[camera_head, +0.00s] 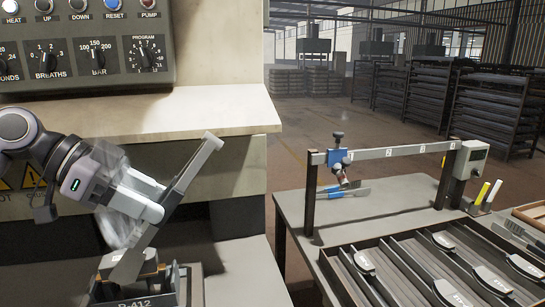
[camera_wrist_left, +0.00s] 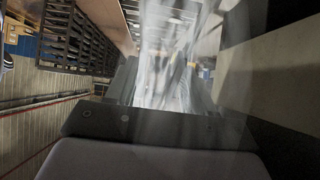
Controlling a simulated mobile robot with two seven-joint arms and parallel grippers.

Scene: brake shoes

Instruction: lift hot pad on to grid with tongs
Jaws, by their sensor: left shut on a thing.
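My left gripper (camera_head: 152,200) is shut on a long grey metal bar (camera_head: 180,185), likely the tongs, which tilts from upper right to lower left. Its lower end reaches a dark holder marked R-412 (camera_head: 135,303) at the bottom left of the head view. A brownish block (camera_head: 149,262) shows at that end; I cannot tell whether it is the pad or whether the tongs grip it. In the left wrist view, a dark bar (camera_wrist_left: 150,128) crosses in front of a pale translucent blur (camera_wrist_left: 175,60). I cannot pick out the grid for certain. My right gripper is out of view.
A machine with a control panel (camera_head: 85,45) and a pale ledge (camera_head: 190,112) stands above and behind my left gripper. At right, a table (camera_head: 290,208) carries a gauge frame (camera_head: 390,153) and a slotted tray (camera_head: 335,268) with several curved parts.

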